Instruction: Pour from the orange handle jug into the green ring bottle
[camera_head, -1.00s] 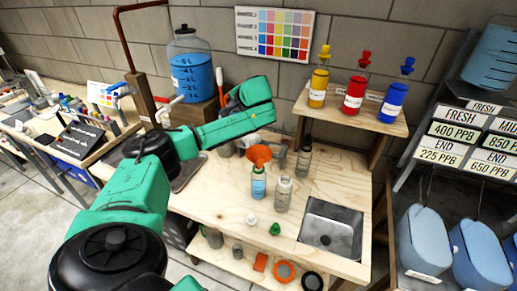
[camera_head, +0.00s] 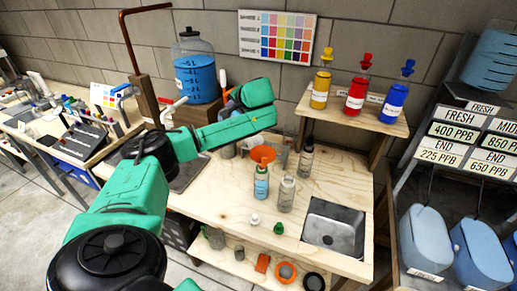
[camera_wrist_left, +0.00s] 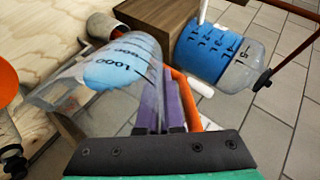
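My left gripper (camera_wrist_left: 168,105) has its purple fingers close together at the orange handle (camera_wrist_left: 207,122) of a clear jug. The jug (camera_wrist_left: 150,65) has a black scale and blue liquid and lies tilted in the left wrist view. In the head view my left gripper (camera_head: 236,97) is above the back of the bench, and my arm mostly hides the jug. An orange funnel (camera_head: 262,153) sits over a bottle with blue content (camera_head: 261,186). A clear bottle (camera_head: 286,196) stands right of it, and another bottle (camera_head: 306,160) behind. My right gripper is out of view.
A large blue tank (camera_head: 196,80) stands on a wooden block at the back left. Yellow, red and blue bottles (camera_head: 355,93) stand on a shelf. A sink (camera_head: 335,232) is at the front right. White (camera_head: 254,219) and green (camera_head: 278,229) caps lie in front of the bottles.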

